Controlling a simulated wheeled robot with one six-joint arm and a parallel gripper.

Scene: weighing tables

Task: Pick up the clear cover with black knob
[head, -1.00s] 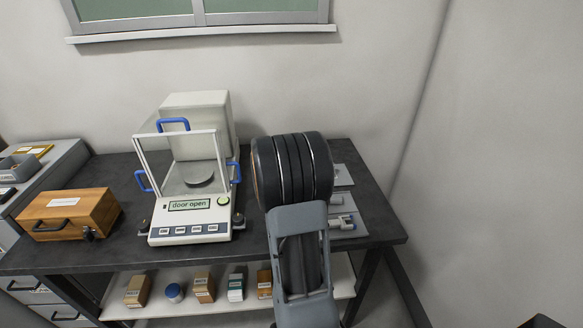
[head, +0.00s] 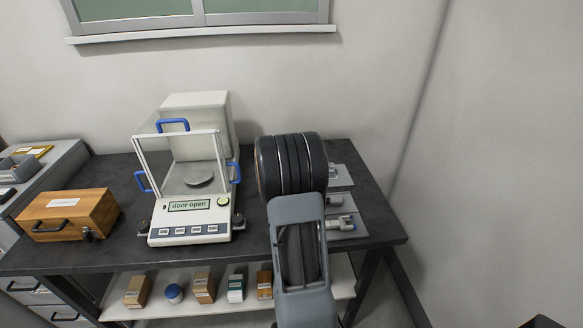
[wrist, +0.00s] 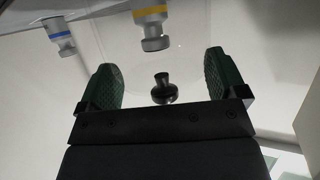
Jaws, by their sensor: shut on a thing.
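In the wrist view, the black knob (wrist: 162,90) of the clear cover shows between my two green finger pads. The clear cover (wrist: 135,45) is see-through and only its faint outline shows beyond the knob. My gripper (wrist: 162,80) has its pads set wide apart, and it is shut on the clear cover; where the pads touch it is hard to see. In the head view my own arm hides the gripper and the cover.
A balance (head: 190,232) reading "door open" stands left of my arm on the dark table (head: 375,215). A wooden box (head: 68,214) is at the far left. Metal pieces with a yellow band (wrist: 150,12) and a blue band (wrist: 60,30) stand close to the cover.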

